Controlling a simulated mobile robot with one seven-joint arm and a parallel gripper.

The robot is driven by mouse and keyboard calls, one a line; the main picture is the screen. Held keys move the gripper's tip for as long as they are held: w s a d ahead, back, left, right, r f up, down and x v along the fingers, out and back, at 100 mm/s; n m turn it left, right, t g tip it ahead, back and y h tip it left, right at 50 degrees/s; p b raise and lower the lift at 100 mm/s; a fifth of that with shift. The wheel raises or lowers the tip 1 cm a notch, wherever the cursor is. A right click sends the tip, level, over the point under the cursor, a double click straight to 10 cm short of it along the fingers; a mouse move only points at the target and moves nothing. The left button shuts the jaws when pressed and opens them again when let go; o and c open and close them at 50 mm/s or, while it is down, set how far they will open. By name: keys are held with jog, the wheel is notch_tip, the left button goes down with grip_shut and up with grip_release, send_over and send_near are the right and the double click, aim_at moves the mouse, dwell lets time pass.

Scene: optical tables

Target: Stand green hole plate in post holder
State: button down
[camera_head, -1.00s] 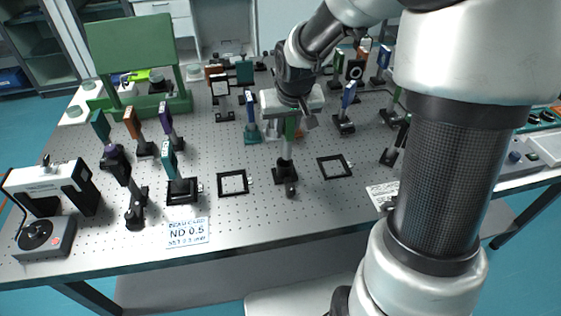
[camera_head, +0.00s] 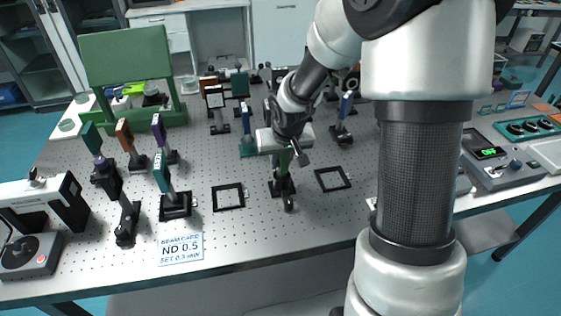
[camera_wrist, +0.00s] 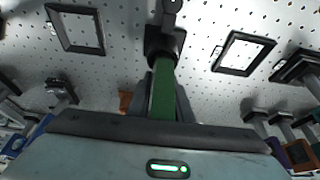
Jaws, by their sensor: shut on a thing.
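The green hole plate shows as a green upright strip (camera_wrist: 163,90) in the wrist view, between the jaws of my gripper (camera_head: 285,152). My gripper is shut on it and points down over the table. The lower end of the plate is at a black post holder (camera_head: 283,187), which also shows in the wrist view (camera_wrist: 165,42). The plate looks upright and in line with the holder. I cannot tell whether it is fully seated, and its hole is hidden.
Empty black square frames lie on the table to the left (camera_head: 228,197) and right (camera_head: 332,179) of the holder. Several mounted plates stand at the left and behind, including a teal one (camera_head: 163,172). A label card (camera_head: 181,248) lies at the front edge.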

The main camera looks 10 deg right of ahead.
jog(key=shift+f+b, duration=0.2)
jog(key=shift+b, duration=0.1)
jog(key=c, duration=1.6)
grip_release()
jog(key=shift+r, duration=0.1)
jog(key=shift+r+p, duration=0.35)
jog(key=shift+p, duration=0.1)
jog(key=p+v, duration=0.2)
jog(key=v, duration=0.9)
jog(key=shift+s+r+p, duration=0.25)
jog(key=shift+s+p, duration=0.05)
